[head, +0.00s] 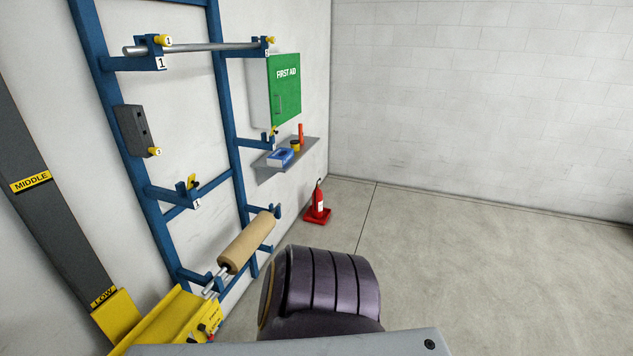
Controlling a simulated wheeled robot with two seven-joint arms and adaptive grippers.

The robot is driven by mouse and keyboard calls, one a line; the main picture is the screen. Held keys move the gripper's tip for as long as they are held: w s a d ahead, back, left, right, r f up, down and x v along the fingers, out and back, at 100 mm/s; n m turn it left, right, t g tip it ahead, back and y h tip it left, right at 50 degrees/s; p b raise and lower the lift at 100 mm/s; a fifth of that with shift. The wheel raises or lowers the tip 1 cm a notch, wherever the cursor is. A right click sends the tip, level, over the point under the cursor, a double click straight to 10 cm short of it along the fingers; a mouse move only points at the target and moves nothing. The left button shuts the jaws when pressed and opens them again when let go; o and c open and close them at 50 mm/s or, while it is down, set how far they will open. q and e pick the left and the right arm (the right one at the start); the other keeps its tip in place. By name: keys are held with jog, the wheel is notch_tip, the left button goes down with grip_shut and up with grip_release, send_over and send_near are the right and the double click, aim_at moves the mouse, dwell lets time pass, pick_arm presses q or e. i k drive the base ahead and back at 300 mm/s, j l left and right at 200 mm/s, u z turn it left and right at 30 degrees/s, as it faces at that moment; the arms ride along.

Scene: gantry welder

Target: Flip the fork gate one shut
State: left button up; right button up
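The upper fork, marked with a white "1" plate (160,63), is on the blue wall rack at the upper left of the head view. A grey metal rod (195,48) lies across it and the far upper fork. The fork gate one has a yellow knob marked 1 (166,40) at the near fork's tip, beside the rod. I cannot tell from here whether this gate stands open or shut. Another yellow knob (270,40) sits at the far fork. Neither of my grippers is in view, so nothing shows touching the gate.
A blue rack (152,187) carries a lower empty fork and a brown roll (247,242). A green first aid cabinet (284,88) and a grey shelf (285,160) are beyond. A dark ribbed shape (325,285) blocks the lower middle.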

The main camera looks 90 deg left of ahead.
aim_at(191, 183)
jog(key=u, duration=3.65)
jog(key=i+l+u, duration=0.5)
